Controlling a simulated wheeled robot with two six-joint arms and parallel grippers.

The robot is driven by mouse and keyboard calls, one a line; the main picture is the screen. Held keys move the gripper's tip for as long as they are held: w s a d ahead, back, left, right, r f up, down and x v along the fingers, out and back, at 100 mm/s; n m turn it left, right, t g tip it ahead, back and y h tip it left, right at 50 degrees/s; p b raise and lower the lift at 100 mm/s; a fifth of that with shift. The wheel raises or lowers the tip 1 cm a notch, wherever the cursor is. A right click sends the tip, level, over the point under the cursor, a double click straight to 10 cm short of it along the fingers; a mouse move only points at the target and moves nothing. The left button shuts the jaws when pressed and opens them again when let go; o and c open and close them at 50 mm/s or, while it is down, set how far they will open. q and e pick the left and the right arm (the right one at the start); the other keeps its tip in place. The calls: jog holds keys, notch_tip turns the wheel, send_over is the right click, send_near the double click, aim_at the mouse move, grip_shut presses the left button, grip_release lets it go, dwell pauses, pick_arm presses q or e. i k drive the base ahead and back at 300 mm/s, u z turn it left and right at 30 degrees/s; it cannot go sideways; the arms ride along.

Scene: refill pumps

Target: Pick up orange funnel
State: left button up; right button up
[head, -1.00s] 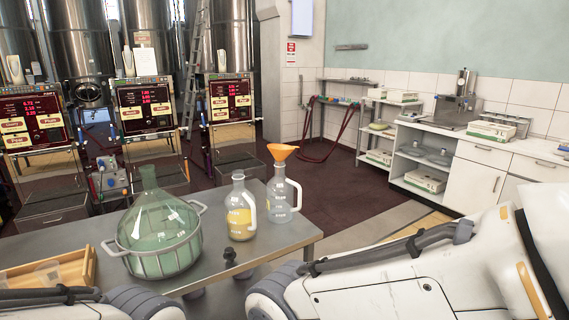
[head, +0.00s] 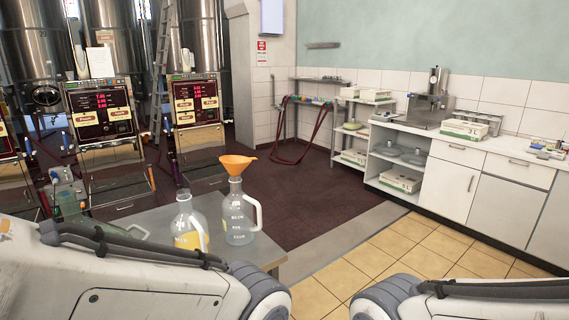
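The orange funnel (head: 237,164) sits in the mouth of a clear, handled jug (head: 238,218) on the grey metal table (head: 270,252). Its wide cone faces up and its spout goes down into the jug's neck. A second handled jug (head: 187,228) with yellow contents stands just left of it, partly hidden by my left arm. Both my arms cross the bottom of the head view, but neither gripper shows.
Pump machines (head: 103,110) and steel tanks stand behind the table. A white counter (head: 450,180) lines the right wall. Tiled floor (head: 380,260) is open right of the table.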

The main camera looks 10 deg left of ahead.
aim_at(235, 165)
jog(key=z, duration=0.25)
jog(key=i, duration=0.8)
jog(key=u, duration=0.55)
jog(key=i, duration=0.7)
jog(key=u, duration=0.55)
